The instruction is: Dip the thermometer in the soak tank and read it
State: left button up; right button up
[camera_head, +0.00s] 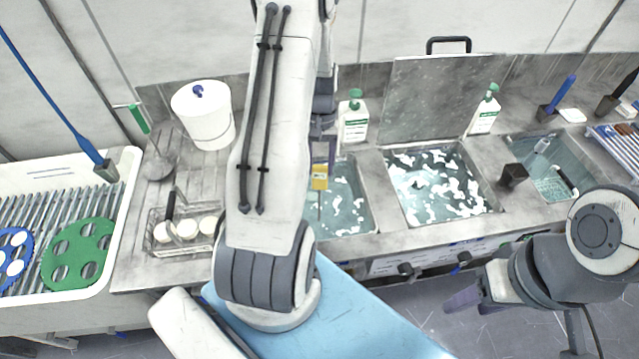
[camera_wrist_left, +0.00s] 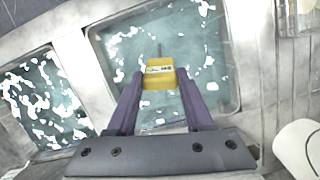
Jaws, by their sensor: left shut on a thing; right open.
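A yellow thermometer (camera_head: 319,182) with a thin probe pointing down is held by my left gripper (camera_head: 321,158) over the leftmost water tank (camera_head: 346,205). In the left wrist view, the yellow body (camera_wrist_left: 159,76) with its small display sits between the purple fingers of my left gripper (camera_wrist_left: 160,95), above the tank's foamy water (camera_wrist_left: 210,75). I cannot tell whether the probe tip is in the water. The display's digits are too small to read. My right gripper (camera_head: 468,298) is open and empty, low in front of the counter. Which tank is the soak tank is not marked legibly.
A foamy middle tank (camera_head: 425,187) has a raised lid (camera_head: 432,98) behind it. A third tank (camera_head: 560,170) is at right. Bottles (camera_head: 353,122) (camera_head: 484,112), a white bucket (camera_head: 204,118), a wire basket (camera_head: 160,238) and a rack tray (camera_head: 122,205) stand around.

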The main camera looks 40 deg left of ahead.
pick_arm(q)
jog(key=s+d+p+v, duration=0.1)
jog(key=s+p+v, duration=0.1)
jog(key=p+v, duration=0.6)
jog(key=v, duration=0.2)
jog(key=shift+d+r, duration=0.2)
jog(key=shift+r, duration=0.1)
